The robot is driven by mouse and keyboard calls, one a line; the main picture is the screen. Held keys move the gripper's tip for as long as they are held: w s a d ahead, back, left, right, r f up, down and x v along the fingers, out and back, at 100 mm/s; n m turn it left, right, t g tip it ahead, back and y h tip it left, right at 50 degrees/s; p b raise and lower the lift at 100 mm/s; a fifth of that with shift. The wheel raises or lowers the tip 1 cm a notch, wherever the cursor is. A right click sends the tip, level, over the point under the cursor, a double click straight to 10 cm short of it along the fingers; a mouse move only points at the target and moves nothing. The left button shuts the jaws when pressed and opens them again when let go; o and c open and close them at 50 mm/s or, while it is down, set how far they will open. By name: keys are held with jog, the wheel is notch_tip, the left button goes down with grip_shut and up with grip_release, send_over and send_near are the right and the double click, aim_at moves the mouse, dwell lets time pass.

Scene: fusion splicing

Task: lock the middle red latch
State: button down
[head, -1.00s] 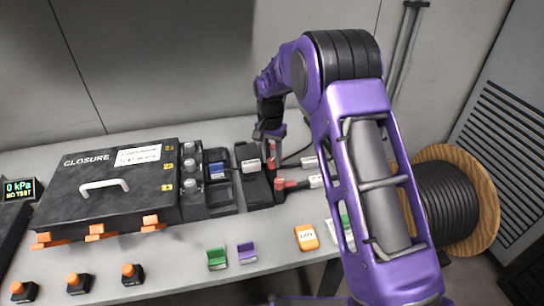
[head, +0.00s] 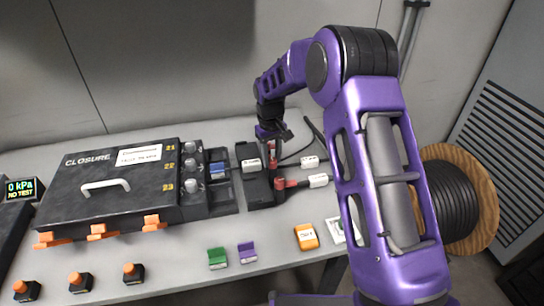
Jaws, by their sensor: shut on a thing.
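The black latch block (head: 262,190) lies on the table right of the closure case. A red latch (head: 272,152) stands up at its right rear, directly under my gripper (head: 271,141). My gripper points down and appears shut on this latch, though the contact is small and partly hidden by the fingers. Another red latch (head: 286,183) sits nearer the front, at the block's right side. I cannot clearly make out every latch in the row.
The black closure case (head: 110,205) with orange clips fills the left. White-labelled connectors (head: 318,181) and black cables lie right of the block. Green (head: 217,258), purple (head: 247,253) and orange (head: 306,237) items lie in front. A cable drum (head: 462,200) stands right.

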aim_at(272, 161)
jog(key=n, duration=0.4)
jog(key=shift+n+p, duration=0.65)
jog(key=shift+n, duration=1.95)
jog(key=c, duration=0.5)
grip_release()
jog(key=shift+c, duration=0.2)
notch_tip(272, 161, up, 17)
jog(key=p, duration=0.1)
jog(key=shift+s+r, duration=0.2)
jog(key=shift+s, duration=0.1)
